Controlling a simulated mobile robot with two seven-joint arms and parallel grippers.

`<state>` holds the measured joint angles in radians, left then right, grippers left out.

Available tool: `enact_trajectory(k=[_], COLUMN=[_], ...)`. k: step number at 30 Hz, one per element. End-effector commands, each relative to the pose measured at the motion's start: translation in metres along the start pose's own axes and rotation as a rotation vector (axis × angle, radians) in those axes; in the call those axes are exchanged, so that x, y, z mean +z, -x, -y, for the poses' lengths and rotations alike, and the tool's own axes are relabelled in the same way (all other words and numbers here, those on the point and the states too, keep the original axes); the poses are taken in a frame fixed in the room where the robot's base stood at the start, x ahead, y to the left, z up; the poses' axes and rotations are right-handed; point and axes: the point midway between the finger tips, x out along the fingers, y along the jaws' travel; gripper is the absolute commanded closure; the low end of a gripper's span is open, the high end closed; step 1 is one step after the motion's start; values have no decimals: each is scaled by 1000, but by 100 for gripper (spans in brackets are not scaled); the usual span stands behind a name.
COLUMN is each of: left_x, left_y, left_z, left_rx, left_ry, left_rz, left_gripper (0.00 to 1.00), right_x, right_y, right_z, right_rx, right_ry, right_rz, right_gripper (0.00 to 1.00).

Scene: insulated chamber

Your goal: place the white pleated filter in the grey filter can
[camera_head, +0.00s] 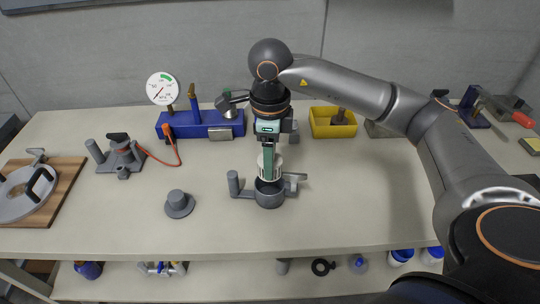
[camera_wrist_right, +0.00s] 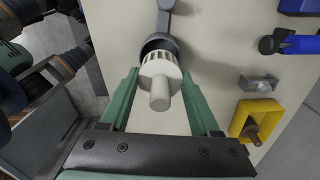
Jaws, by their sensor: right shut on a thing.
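The white pleated filter (camera_wrist_right: 160,72) has a pale round stem (camera_wrist_right: 159,97) that points toward the camera in the right wrist view. My right gripper (camera_head: 268,172) points down and is shut on the filter, with one green finger on each side of it. The filter also shows as a white patch beside the finger (camera_head: 278,160) in the head view. The grey filter can (camera_head: 270,197) stands on the table directly below the gripper, with arms on both sides. In the wrist view the can's dark rim (camera_wrist_right: 156,42) shows behind the filter. I cannot tell whether the filter's lower end is inside it.
A grey knobbed lid (camera_head: 179,205) lies left of the can. Behind are a blue gauge unit (camera_head: 203,130) and a yellow bin (camera_head: 333,122). A grey fixture (camera_head: 120,158) with a red hose and a round plate on a board (camera_head: 62,190) stand left. The table front right is clear.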

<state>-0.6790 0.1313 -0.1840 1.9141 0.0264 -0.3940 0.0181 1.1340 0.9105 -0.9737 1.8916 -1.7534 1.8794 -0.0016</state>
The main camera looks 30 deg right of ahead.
Motion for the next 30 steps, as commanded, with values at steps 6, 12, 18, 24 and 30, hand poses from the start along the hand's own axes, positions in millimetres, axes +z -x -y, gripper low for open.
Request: enact_trajectory(k=[6,12,18,24,30], left_x=[0,0,0,-11,-8], left_y=[0,0,0,10,6], left_z=[0,0,0,-1,-1], left_rx=[0,0,0,0,0], left_ry=[0,0,0,0,0], left_rz=[0,0,0,0,-2], left_gripper=[34,34,34,34,34], right_x=[0,0,0,0,2], right_y=[0,0,0,15,56], right_z=[0,0,0,0,0], right_rx=[0,0,0,0,-4], right_ry=[0,0,0,0,2], right_rz=[0,0,0,0,5], right_gripper=[25,7,7,7,7])
